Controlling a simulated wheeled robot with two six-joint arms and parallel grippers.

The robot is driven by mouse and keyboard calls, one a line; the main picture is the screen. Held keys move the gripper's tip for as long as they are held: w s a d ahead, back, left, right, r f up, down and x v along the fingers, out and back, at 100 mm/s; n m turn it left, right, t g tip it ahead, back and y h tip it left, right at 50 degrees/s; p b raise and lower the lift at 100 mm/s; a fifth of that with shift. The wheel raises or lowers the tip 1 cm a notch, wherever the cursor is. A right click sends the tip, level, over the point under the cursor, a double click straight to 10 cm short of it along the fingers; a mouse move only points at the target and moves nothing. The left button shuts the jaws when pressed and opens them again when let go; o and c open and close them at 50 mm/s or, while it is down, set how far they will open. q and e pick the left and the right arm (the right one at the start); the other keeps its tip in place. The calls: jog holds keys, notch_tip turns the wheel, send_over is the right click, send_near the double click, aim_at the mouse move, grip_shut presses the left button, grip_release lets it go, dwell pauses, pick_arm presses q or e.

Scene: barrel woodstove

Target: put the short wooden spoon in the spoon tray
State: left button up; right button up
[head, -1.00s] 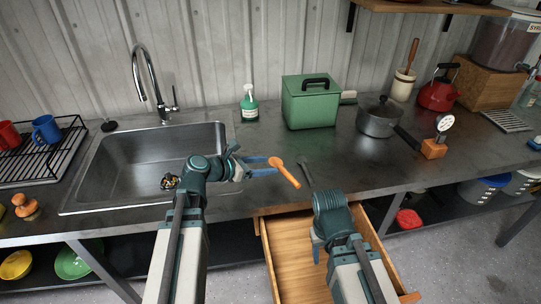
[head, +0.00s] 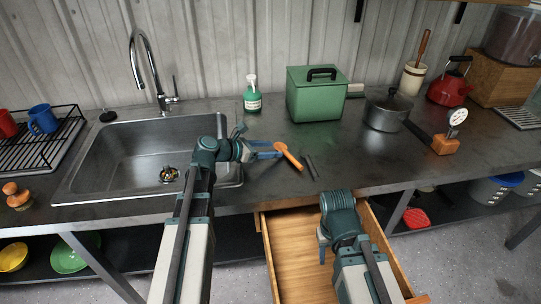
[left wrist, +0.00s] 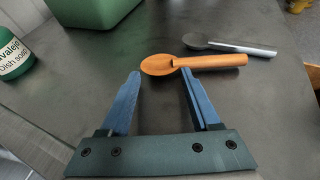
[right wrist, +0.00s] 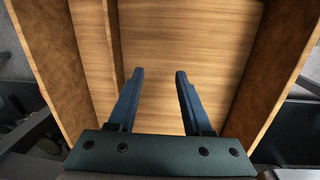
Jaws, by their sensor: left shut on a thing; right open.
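The short orange-brown wooden spoon (head: 288,155) is at my left gripper (head: 277,150), over the counter right of the sink. In the left wrist view, the spoon (left wrist: 200,63) has its bowl between the two blue fingertips, with the handle pointing right. My left gripper (left wrist: 160,74) is shut on the bowl end, fingers well apart. Whether the spoon touches the counter is unclear. My right gripper (right wrist: 160,73) is open and empty over the open wooden drawer (head: 292,250). The drawer has a divider (right wrist: 113,45); I cannot tell whether this is the spoon tray.
A dark spoon with a grey handle (left wrist: 232,47) lies beside the wooden spoon. Behind stand a dish soap bottle (head: 251,98), a green box (head: 316,98) and a saucepan (head: 386,112). The sink (head: 140,160) lies left. The counter front beyond the drawer is clear.

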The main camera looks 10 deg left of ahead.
pick_arm(q)
jog(key=shift+f, duration=0.15)
jog(key=o, duration=0.9)
jog(key=shift+f, duration=0.1)
jog(key=shift+c, duration=0.2)
jog(key=o, duration=0.5)
jog(key=shift+c, duration=0.2)
